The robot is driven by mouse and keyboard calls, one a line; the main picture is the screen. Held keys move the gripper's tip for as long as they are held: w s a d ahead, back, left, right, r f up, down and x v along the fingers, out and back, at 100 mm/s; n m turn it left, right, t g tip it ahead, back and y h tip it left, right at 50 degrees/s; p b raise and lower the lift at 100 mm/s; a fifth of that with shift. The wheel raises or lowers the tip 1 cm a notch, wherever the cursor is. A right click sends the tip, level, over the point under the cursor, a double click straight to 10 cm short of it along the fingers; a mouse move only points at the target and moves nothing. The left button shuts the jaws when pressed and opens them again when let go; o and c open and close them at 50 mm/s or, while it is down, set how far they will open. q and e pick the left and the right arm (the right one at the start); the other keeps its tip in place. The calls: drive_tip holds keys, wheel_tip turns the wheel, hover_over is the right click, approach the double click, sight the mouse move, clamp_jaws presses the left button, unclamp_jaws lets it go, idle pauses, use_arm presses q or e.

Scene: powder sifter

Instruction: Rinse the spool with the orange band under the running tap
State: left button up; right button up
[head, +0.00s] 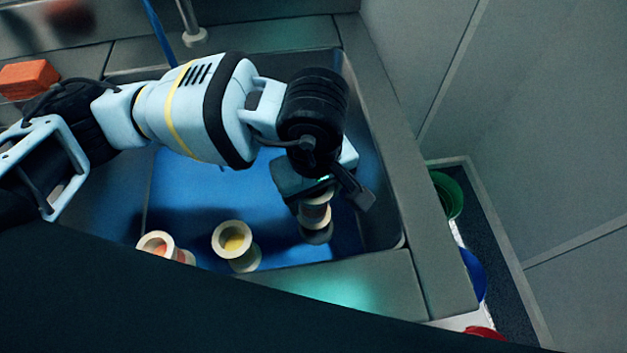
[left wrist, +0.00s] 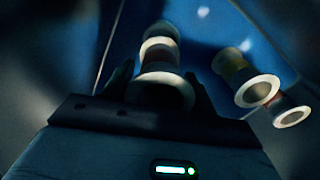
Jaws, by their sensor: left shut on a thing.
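My left gripper (head: 326,200) points down into the blue-floored sink (head: 190,185) at its right side. It is shut on a pale spool (head: 316,214) with a dull reddish band, whose exact colour is hard to tell in this light. The held spool also shows between the fingers in the left wrist view (left wrist: 162,92). A spool with a yellow inside (head: 234,240) stands in the sink to the left. A spool with an orange-red inside (head: 157,244) is farther left, partly cut off by the dark front edge. The tap (head: 193,36) is at the back; no water is clearly visible. My right gripper is not in view.
An orange block (head: 29,77) lies on the back left rim. The grey sink rim (head: 430,255) runs along the right. Beyond it are a green bin (head: 447,194), a blue one (head: 473,273) and a red one (head: 485,332), by a wall.

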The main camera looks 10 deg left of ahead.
use_arm(q)
drive_tip(key=r+m, duration=0.2)
drive_tip(key=r, duration=0.2)
drive_tip(key=r+m, duration=0.3)
drive_tip(key=s+r+m, duration=0.1)
drive_tip(key=r+m, duration=0.1)
drive_tip(key=r, duration=0.2)
drive_tip(key=shift+s+a+r, duration=0.1)
drive_tip(key=shift+r, duration=0.25)
drive_tip(key=shift+s+r+m, duration=0.15)
drive_tip(key=shift+r+m, duration=0.3)
drive_tip(key=shift+m, duration=0.05)
